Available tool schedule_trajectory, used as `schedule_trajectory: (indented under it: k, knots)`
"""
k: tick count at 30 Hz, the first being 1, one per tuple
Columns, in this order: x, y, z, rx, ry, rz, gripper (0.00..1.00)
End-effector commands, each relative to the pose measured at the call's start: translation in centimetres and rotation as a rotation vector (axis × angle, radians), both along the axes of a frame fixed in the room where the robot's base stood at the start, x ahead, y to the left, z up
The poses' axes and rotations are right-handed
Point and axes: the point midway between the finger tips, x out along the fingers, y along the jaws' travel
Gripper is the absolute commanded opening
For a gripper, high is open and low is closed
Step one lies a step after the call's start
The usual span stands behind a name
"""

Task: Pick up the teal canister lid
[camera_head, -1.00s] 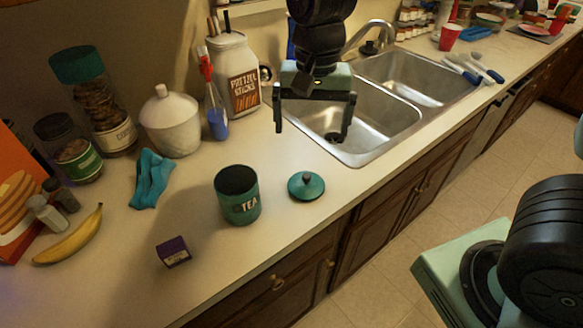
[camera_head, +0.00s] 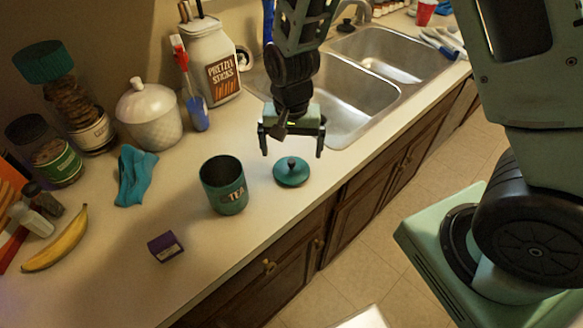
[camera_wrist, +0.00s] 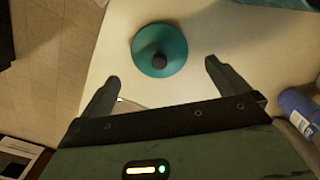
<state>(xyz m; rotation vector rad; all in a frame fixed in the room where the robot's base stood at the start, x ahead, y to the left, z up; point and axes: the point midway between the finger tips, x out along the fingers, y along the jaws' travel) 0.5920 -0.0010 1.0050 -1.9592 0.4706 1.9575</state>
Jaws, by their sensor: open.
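The teal canister lid (camera_head: 291,172) lies flat on the counter, a round disc with a dark knob on top. It also shows in the wrist view (camera_wrist: 174,58), ahead of my fingertips and roughly between their lines. My gripper (camera_head: 291,148) is open and empty, above and slightly behind the lid in the head view. Both fingers show in the wrist view (camera_wrist: 161,70), apart from the lid. The teal canister marked TEA (camera_head: 224,188) stands upright and open just left of the lid.
A small purple box (camera_head: 165,246), a banana (camera_head: 56,240) and a teal cloth (camera_head: 133,176) lie to the left. A white pretzel jar (camera_head: 213,66) and a white lidded jar (camera_head: 150,116) stand behind. The sink (camera_head: 350,100) is to the right. The counter's front edge is close to the lid.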

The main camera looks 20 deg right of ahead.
Motion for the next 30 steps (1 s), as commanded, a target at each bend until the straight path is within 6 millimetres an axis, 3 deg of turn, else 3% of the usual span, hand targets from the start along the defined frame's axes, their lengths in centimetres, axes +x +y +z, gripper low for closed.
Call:
schedule_trajectory:
  k: [12, 21, 25, 26, 30]
  knots:
    - [-0.3, 0.1, -4.6, -0.001, 0.003, 0.0, 1.0]
    - [-0.2, 0.1, -5.0, 0.0, 0.0, 0.0, 1.0]
    - [-0.2, 0.1, -5.0, 0.0, 0.001, 0.001, 0.64]
    - [-0.2, 0.1, -5.0, 0.0, 0.001, 0.001, 0.6]
    - [-0.2, 0.1, -4.9, 0.0, 0.001, 0.001, 0.6]
